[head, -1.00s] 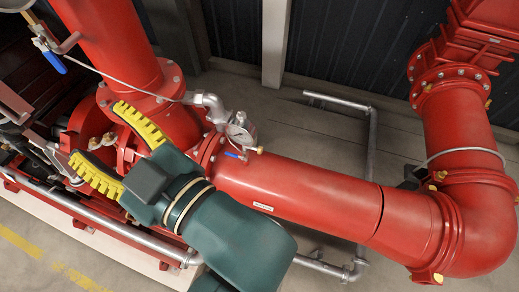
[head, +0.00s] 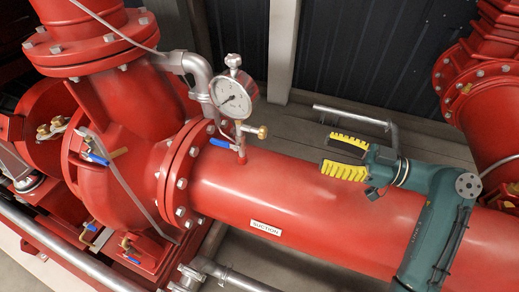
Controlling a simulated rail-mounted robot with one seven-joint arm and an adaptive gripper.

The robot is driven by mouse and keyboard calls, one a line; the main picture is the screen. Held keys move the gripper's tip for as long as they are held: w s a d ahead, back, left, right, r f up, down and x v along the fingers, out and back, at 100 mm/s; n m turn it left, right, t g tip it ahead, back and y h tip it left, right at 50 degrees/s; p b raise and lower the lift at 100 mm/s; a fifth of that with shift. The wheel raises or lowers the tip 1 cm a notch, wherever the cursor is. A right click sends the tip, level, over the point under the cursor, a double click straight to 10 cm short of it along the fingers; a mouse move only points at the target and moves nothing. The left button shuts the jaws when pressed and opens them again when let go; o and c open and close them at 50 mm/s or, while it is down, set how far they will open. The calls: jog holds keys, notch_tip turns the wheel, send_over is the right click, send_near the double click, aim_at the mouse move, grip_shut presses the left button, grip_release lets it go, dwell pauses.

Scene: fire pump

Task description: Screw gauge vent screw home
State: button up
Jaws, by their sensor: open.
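The pressure gauge (head: 233,97) has a white dial and stands upright on a short stem on top of the red suction pipe. A metal star-shaped knob (head: 233,61) sits on top of the gauge. A brass fitting (head: 262,132) sticks out to the right of the stem. I cannot tell for sure which of these is the vent screw. A blue lever (head: 219,143) points left from the stem. My gripper (head: 326,152) is open and empty, right of the gauge and apart from it. Its yellow-padded fingers point left toward the gauge.
The red suction pipe (head: 310,210) runs below the gauge and under my arm. A grey elbow pipe (head: 192,70) stands close at the gauge's left. A bolted red flange (head: 180,180) is left of the stem.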

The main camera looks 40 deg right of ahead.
aim_at(266, 134)
jog(key=b+x, duration=0.3)
jog(key=x, duration=1.3)
jog(key=shift+w+r, duration=0.15)
jog(key=shift+w, duration=0.1)
jog(key=shift+c, duration=0.2)
grip_shut()
